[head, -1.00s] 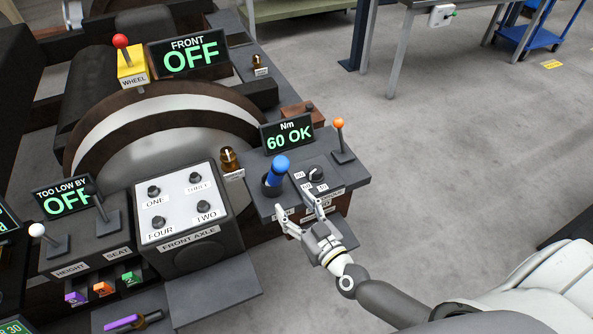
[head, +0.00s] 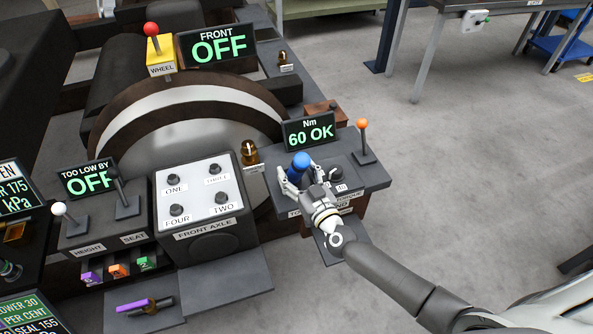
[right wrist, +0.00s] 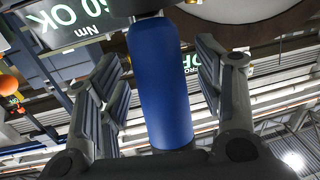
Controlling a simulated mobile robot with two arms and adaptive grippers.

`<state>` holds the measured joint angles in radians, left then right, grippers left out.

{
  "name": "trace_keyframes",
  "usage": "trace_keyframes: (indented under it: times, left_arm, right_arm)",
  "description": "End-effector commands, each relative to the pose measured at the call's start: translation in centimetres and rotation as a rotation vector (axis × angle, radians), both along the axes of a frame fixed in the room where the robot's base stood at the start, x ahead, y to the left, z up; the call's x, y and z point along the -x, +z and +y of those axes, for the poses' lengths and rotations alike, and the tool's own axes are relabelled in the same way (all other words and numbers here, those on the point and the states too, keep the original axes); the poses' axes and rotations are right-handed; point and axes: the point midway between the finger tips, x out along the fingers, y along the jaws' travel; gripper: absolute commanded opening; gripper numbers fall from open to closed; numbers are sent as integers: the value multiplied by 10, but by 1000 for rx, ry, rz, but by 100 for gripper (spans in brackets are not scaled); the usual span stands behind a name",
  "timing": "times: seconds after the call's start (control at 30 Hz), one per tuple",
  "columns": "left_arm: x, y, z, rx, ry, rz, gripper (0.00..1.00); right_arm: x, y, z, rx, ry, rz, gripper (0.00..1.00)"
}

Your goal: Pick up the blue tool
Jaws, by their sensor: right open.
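The blue tool (head: 300,162) stands upright in its place on the dark torque stand (head: 374,180), below the display reading "Nm 60 OK". My right gripper (head: 297,178) is open, with its fingers on either side of the blue tool. In the right wrist view the blue tool (right wrist: 160,85) stands between the open fingers, with visible gaps on both sides. The tool's lower end is hidden by my gripper in the head view. My left gripper is not in view.
An orange-knobbed lever (head: 363,140) stands right of the tool, and the Nm display (head: 310,131) is just behind it. The front axle box (head: 203,200) is to the left. A brass fitting (head: 250,153) stands between.

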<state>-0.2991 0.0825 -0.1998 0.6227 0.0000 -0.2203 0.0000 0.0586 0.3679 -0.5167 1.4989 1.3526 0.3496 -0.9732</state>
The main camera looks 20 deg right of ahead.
Motion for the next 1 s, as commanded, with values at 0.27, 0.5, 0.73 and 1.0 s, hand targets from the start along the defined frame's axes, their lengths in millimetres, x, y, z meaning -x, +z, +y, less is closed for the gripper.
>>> trace_keyframes:
  times: [0.27, 0.5, 0.73, 1.0]
  left_arm:
    - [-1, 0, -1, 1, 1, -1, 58]
    - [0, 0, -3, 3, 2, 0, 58]
    - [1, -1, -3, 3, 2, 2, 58]
    - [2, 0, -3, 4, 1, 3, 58]
  right_arm:
    - [-4, 0, 1, 0, 1, 1, 61]
    - [-4, 0, 1, 0, 0, 1, 33]
    - [-4, 0, 1, 0, 0, 1, 3]
    - [-4, 3, 1, 0, -1, -3, 0]
